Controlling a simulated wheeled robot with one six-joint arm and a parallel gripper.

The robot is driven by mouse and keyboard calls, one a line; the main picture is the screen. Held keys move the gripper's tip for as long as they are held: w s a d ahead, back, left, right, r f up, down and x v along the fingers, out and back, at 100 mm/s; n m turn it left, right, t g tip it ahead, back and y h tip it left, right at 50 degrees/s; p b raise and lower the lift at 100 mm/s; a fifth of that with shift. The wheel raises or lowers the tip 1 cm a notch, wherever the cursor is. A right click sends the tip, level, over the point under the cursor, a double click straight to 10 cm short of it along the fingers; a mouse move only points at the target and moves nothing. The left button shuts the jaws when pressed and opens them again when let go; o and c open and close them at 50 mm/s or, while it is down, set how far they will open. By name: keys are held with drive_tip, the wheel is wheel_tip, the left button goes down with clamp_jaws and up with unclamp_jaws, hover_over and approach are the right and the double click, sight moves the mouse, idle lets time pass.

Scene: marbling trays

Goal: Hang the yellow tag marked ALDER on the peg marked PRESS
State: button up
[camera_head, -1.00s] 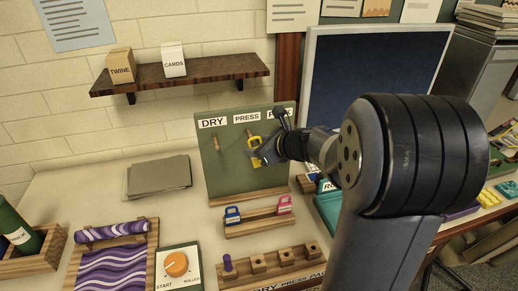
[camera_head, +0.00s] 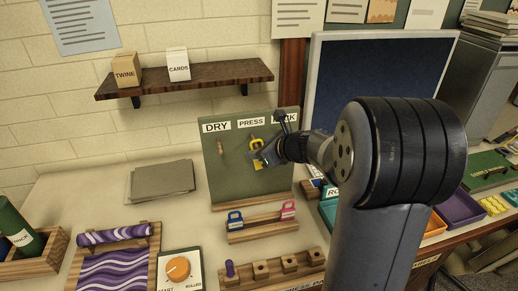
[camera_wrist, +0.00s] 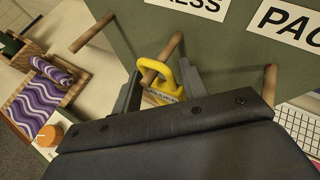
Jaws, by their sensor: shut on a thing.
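The yellow tag (camera_head: 257,164) is in my gripper (camera_head: 263,156), in front of the green peg board (camera_head: 228,180). In the wrist view my gripper (camera_wrist: 160,92) is shut on the tag (camera_wrist: 187,75), a finger on each side. The tag's loop is at the middle wooden peg (camera_wrist: 171,49), under the PRESS label (camera_head: 251,122). The peg crosses the loop's opening and seems to pass through it. The writing on the tag is too small to read. My gripper partly hides the tag in the head view.
The DRY peg (camera_head: 220,148) is bare, left of my gripper. The right-hand peg (camera_wrist: 269,85) also looks bare. A wooden rack with a blue tag (camera_head: 235,220) and a pink tag (camera_head: 288,211) stands below the board. A dark screen (camera_head: 370,75) stands at the right.

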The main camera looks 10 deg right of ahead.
drive_tip(key=o, duration=1)
drive_tip(key=shift+o, duration=0.2)
drive_tip(key=v, duration=1)
drive_tip(key=shift+s+d+b, duration=0.2)
drive_tip(key=shift+s+b, duration=0.1)
drive_tip(key=shift+b, duration=0.15)
drive_tip(key=shift+r, duration=0.15)
drive_tip(key=p+x, duration=0.1)
drive_tip(key=x, duration=0.9)
drive_tip(key=shift+w+a+r+p, duration=0.15)
drive_tip(key=shift+a+p, duration=0.05)
drive_tip(key=shift+p, duration=0.1)
drive_tip(key=shift+s+r, duration=0.15)
drive_tip(key=shift+s, duration=0.45)
